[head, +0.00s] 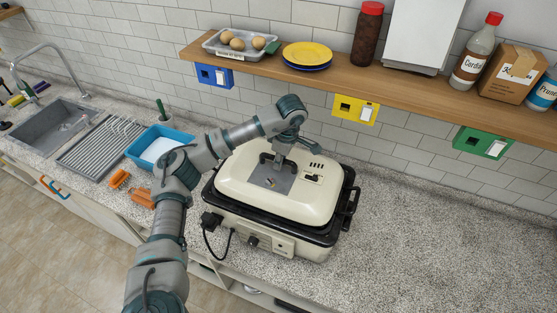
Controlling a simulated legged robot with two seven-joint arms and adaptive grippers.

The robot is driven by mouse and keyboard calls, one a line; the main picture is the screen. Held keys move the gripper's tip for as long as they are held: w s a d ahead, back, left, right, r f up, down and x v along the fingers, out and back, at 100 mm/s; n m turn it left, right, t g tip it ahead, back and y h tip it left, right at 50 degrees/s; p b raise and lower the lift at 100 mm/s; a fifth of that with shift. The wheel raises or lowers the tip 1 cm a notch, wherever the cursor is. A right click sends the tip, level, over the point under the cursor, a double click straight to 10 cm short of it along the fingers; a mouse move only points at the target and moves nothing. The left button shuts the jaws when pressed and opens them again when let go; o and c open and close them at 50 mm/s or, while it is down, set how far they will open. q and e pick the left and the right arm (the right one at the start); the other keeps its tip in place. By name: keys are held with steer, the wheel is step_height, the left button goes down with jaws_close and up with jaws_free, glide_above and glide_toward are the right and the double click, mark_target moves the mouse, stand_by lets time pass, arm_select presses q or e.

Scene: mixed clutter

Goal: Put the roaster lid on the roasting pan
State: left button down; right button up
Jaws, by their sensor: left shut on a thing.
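The cream roaster lid (240,177) is over the roasting pan (284,245), a cream electric roaster with a black rim on the counter. The rim shows along the front and right of the lid. I cannot tell whether the lid rests fully on the rim or is slightly above it. My left gripper (277,160) reaches in over the lid's top and is shut on its dark handle; the fingers partly hide the handle. My right gripper is not in view.
A power cord hangs at the pan's left front. A blue basin (158,145), orange items (142,196) and a sink (62,125) lie to the left. A wooden shelf (400,88) with jars, plates and an egg tray (238,44) runs behind. The counter to the right is clear.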

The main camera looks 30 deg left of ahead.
arm_select(q)
steer(key=shift+f, duration=0.3)
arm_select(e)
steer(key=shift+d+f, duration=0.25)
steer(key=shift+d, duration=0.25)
arm_select(q)
steer(key=shift+a+f+b, duration=0.15)
steer(key=shift+a+b, duration=0.05)
steer(key=shift+b, duration=0.1)
steer(key=c, duration=1)
jaws_free()
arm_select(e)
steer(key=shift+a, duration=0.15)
arm_select(q)
steer(key=o, duration=0.4)
steer(key=shift+d, duration=0.1)
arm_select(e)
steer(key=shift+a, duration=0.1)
